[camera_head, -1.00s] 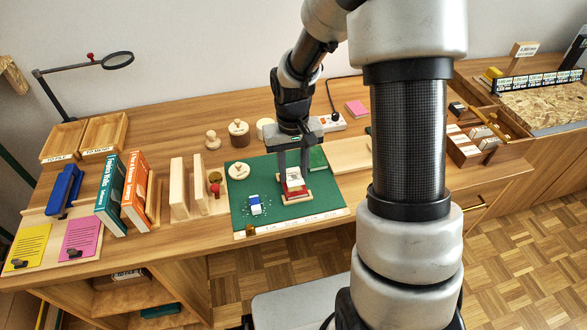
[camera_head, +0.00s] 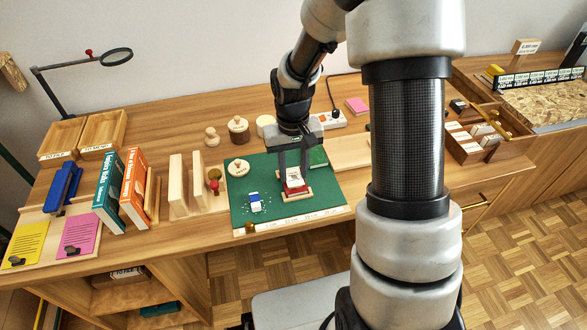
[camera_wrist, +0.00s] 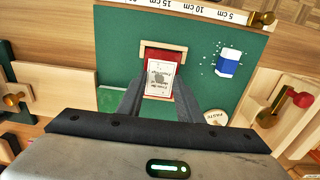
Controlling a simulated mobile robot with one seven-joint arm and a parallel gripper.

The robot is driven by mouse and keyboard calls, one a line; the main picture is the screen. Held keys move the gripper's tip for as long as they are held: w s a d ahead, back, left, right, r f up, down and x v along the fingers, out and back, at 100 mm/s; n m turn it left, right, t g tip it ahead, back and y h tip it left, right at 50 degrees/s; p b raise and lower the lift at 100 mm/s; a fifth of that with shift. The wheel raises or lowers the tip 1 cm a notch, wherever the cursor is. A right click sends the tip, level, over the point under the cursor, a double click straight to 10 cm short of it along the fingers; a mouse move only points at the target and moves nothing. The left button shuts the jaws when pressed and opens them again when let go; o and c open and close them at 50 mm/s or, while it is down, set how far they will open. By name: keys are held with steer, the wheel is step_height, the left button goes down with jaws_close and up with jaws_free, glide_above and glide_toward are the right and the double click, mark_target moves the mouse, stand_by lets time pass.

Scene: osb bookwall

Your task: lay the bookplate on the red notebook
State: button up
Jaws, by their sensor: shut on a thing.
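The bookplate (camera_wrist: 160,80) is a small white card with dark print, between my gripper's fingers; it also shows in the head view (camera_head: 294,181). My gripper (camera_wrist: 159,92) is shut on it, one finger at each side; it points down over the green mat in the head view (camera_head: 294,184). The red notebook (camera_wrist: 165,56) lies directly under the card, its red showing around the card's edges. A pale wooden piece (camera_wrist: 163,47) borders the notebook's end. I cannot tell whether the card touches the notebook.
The green mat (camera_head: 245,206) carries a blue-and-white eraser (camera_head: 255,202) with crumbs, and a round paste pot (camera_head: 238,168). A ruler (camera_wrist: 190,8) runs along the mat's edge. Wooden bookends (camera_head: 178,186) and upright books (camera_head: 134,188) stand to the left. Mat around the notebook is partly clear.

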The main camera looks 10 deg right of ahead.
steer(key=shift+f, duration=0.4)
steer(key=o, duration=1.2)
steer(key=shift+r, duration=0.1)
steer(key=shift+r+p, duration=2.5)
steer(key=shift+r, duration=1)
